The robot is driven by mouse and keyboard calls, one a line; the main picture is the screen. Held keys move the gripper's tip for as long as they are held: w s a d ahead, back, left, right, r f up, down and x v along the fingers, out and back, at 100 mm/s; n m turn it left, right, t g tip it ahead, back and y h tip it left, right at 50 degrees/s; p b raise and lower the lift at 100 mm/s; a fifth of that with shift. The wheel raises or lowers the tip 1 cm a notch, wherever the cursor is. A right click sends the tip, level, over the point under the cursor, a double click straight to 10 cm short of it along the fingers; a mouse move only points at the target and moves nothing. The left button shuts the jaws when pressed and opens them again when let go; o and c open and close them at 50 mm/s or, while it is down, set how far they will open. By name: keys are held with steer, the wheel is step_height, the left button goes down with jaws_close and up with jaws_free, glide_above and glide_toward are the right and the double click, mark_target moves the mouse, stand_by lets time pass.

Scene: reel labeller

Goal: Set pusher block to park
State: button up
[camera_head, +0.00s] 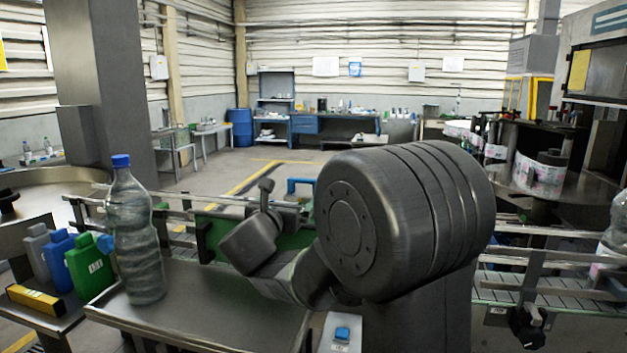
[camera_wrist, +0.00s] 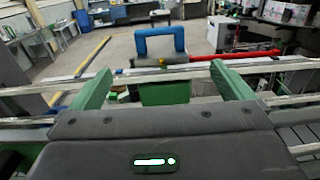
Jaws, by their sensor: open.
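My gripper (camera_wrist: 165,78) is open, with its two green fingers apart at left and right in the wrist view. Between and beyond the fingers is a green block (camera_wrist: 165,93) at the conveyor rails, probably the pusher block. A blue U-shaped handle (camera_wrist: 160,32) stands upright just beyond it, and I cannot tell whether they are joined. The fingers do not visibly touch either. In the head view the blue handle (camera_head: 301,180) shows behind my gripper (camera_head: 247,226), whose body and arm hide most of that area. No park marking is readable.
A red rod (camera_wrist: 235,56) runs right from near the handle. Metal guide rails (camera_wrist: 285,66) cross in front of me. A water bottle (camera_head: 137,235) stands on the steel table (camera_head: 210,300), left of my arm. Green, blue and grey containers (camera_head: 88,268) stand farther left.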

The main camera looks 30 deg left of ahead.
mark_target(303, 181)
steer(key=p+x, duration=0.1)
steer(key=x, duration=0.3)
steer(key=p+x, duration=0.1)
steer(key=x, duration=0.3)
steer(key=r+p+x, duration=0.1)
steer(key=p+x, duration=0.1)
steer(key=x, duration=0.3)
steer(key=shift+r, duration=0.15)
steer(key=c, duration=1.3)
